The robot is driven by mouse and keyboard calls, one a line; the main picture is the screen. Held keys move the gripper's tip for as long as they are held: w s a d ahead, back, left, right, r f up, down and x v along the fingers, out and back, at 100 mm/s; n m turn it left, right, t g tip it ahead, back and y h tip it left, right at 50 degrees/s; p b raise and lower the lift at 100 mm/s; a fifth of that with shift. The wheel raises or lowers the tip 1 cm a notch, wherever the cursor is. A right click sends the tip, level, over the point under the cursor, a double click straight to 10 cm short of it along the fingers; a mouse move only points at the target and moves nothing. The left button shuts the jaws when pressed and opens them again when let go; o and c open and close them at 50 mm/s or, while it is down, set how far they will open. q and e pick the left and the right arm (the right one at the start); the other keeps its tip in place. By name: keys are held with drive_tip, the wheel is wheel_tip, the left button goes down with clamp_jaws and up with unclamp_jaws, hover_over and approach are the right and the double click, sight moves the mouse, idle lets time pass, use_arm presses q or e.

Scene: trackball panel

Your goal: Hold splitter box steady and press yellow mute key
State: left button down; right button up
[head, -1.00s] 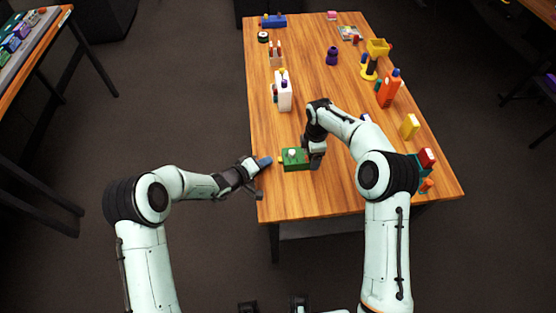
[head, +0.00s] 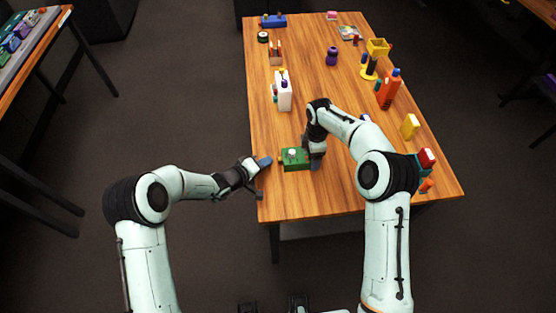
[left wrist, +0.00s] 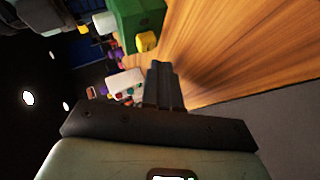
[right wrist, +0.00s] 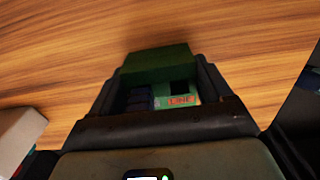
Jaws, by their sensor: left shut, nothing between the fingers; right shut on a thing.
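The green splitter box (head: 301,166) sits on the wooden table near its front edge, with a white knob (head: 292,153) on top. In the left wrist view, a yellow key (left wrist: 147,41) sticks out from the side of the green box (left wrist: 138,14). My left gripper (head: 265,161) is shut and empty at the table's left edge, left of the box and apart from it. Its closed fingers (left wrist: 163,82) point toward the table, below the key in that view. My right gripper (head: 316,163) is shut on the box's right side. In the right wrist view, its fingers flank the box (right wrist: 160,62).
A white box (head: 284,92) stands behind the splitter box on the left. Bare tabletop lies in front of the splitter box.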

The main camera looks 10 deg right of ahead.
use_arm(q)
drive_tip(key=shift+d, duration=0.1)
drive_tip(key=shift+d, duration=0.35)
drive_tip(key=shift+d, duration=0.55)
idle(0.8)
drive_tip(key=shift+a, duration=1)
drive_tip(key=a, duration=0.5)
idle(0.7)
